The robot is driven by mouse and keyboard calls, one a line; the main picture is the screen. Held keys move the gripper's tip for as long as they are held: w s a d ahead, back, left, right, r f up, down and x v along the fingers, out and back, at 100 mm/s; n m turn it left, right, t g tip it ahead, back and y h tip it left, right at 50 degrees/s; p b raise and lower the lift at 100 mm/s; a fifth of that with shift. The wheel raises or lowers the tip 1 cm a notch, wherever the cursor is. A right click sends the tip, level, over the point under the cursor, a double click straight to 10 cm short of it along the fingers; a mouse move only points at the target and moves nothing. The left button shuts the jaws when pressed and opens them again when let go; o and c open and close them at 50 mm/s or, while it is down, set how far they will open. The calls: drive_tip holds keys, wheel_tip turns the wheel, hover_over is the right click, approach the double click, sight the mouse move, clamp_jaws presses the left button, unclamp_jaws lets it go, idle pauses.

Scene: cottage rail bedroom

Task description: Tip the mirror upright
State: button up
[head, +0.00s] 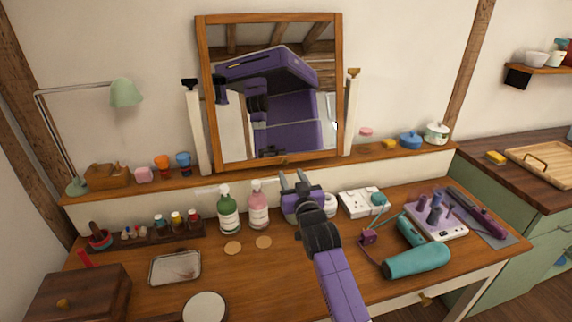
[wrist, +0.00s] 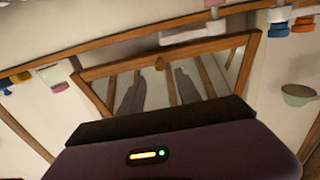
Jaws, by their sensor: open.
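The mirror (head: 270,95) has a square wooden frame and hangs between two pale posts on the back shelf. It looks tilted, its top leaning toward me, but the exact angle is hard to tell. Its glass reflects my purple body and ceiling beams. A small knob sits on its lower rail. My gripper (head: 294,180) is open and empty, just below and in front of the lower rail, apparently apart from it. In the wrist view the mirror's frame (wrist: 205,46) appears inverted, its knob near the middle; dark finger shapes show against the glass.
Two pump bottles (head: 243,208) stand left of my gripper, and a white socket box (head: 361,203) stands right. A teal hair dryer (head: 417,260) lies front right. A green lamp (head: 124,93) stands far left.

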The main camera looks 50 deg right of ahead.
sight(285, 163)
drive_tip(key=x, duration=0.7)
drive_tip(key=shift+w+d+p, duration=0.1)
drive_tip(key=shift+p, duration=0.25)
clamp_jaws()
idle(1.1)
